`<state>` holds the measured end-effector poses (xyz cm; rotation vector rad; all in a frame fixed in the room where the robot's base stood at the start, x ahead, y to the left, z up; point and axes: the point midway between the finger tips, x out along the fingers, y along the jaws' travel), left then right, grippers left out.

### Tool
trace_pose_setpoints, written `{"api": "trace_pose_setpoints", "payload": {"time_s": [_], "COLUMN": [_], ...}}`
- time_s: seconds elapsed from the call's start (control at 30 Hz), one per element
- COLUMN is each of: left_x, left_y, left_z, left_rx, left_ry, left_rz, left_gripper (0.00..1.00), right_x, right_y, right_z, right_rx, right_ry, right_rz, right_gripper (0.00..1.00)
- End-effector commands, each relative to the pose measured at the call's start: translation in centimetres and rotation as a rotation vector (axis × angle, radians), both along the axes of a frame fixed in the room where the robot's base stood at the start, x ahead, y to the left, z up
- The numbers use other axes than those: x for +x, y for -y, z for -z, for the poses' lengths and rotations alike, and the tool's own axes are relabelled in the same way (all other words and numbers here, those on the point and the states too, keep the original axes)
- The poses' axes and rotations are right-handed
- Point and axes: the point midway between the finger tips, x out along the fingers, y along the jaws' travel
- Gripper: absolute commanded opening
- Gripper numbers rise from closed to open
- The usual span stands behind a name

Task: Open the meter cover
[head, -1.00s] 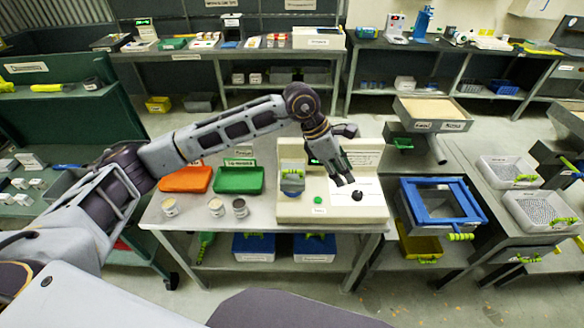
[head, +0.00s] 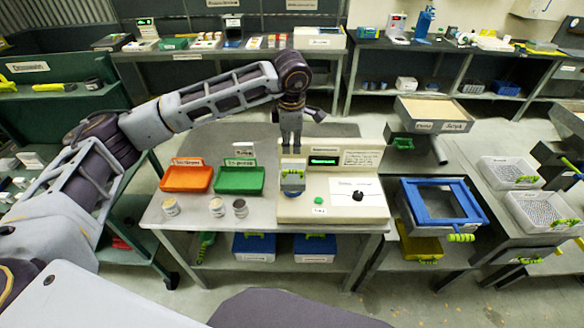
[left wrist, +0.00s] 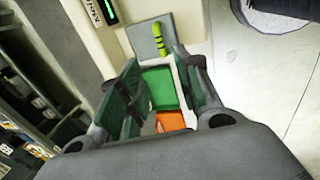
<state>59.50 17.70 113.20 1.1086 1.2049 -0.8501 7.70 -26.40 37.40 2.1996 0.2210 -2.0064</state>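The beige meter (head: 318,211) stands on the right part of the grey table in the head view, with a lit green display (head: 323,160). Its small grey cover (head: 293,184) with a yellow-green handle (head: 293,172) sits at its left side and looks shut. Cover (left wrist: 142,40) and handle (left wrist: 159,40) also show in the left wrist view, beyond the fingertips. My left gripper (head: 291,150) points down just above and behind the cover, apart from the handle. Its fingers (left wrist: 160,70) are spread in the left wrist view, with nothing held. My right gripper is not in view.
An orange tray (head: 186,179) and a green tray (head: 239,181) lie left of the meter, with several small cans in front. A black knob (head: 358,195) and a green button (head: 318,200) are on the meter. A blue frame (head: 440,204) stands to the right.

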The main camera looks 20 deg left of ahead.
Motion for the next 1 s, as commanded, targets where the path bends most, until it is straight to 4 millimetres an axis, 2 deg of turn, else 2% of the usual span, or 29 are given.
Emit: {"api": "trace_pose_setpoints", "payload": {"time_s": [0.17, 0.37, 1.0], "left_x": [0.1, 0.4, 2.0], "left_y": [0.0, -0.1, -0.6], "left_z": [0.7, 2.5, 10.7], "left_rx": [0.000, 0.000, -0.001], "left_ry": [-0.002, -0.003, -0.003], "left_rz": [0.000, 0.000, 0.000], "left_gripper": [0.34, 0.34, 0.34], "right_x": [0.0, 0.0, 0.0], "right_y": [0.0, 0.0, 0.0], "right_z": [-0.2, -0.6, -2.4], "right_rx": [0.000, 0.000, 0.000], "right_ry": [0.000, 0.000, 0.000], "right_rz": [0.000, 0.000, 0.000], "right_gripper": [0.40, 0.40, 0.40]}}
